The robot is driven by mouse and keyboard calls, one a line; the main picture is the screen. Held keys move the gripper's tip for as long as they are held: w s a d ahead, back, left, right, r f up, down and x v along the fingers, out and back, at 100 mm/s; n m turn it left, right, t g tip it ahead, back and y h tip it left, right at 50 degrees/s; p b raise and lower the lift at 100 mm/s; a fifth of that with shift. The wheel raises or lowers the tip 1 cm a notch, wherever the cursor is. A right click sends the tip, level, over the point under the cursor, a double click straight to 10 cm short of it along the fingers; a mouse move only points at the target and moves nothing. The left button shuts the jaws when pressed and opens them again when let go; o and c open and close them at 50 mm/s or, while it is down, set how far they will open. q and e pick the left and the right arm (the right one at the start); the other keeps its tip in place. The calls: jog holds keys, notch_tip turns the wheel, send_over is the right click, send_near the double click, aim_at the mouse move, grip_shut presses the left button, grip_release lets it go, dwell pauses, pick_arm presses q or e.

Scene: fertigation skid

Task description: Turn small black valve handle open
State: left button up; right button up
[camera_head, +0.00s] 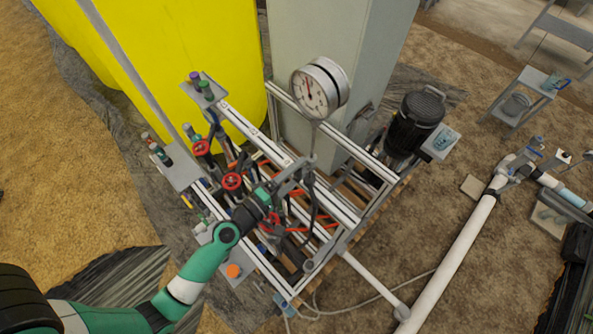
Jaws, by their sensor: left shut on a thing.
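My left arm comes in from the lower left. Its gripper (303,168) is over the middle of the skid frame, below the gauge, and is shut on a small dark part among the pipes. That part looks like the small black valve handle, but the jaws mostly cover it and its angle cannot be told. Red round valve handles (232,181) and (201,147) stand left of the gripper, apart from it. My right gripper is not in view.
A round pressure gauge (310,93) stands just above the gripper. Metal skid rails (255,130) surround the pipes. A grey cabinet (345,60) and yellow tank (190,60) stand behind. A black motor (415,120) is at right, and a white pipe (455,255) crosses the ground.

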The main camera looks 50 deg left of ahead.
pick_arm(q)
jog(key=o, duration=1.2)
jog(key=s+b, duration=0.1)
jog(key=s, duration=0.3)
jog(key=s+b, duration=0.1)
jog(key=s, duration=0.2)
jog(key=s+b, duration=0.2)
jog(key=s, duration=0.2)
jog(key=shift+s+d, duration=0.3)
jog(key=shift+d, duration=0.1)
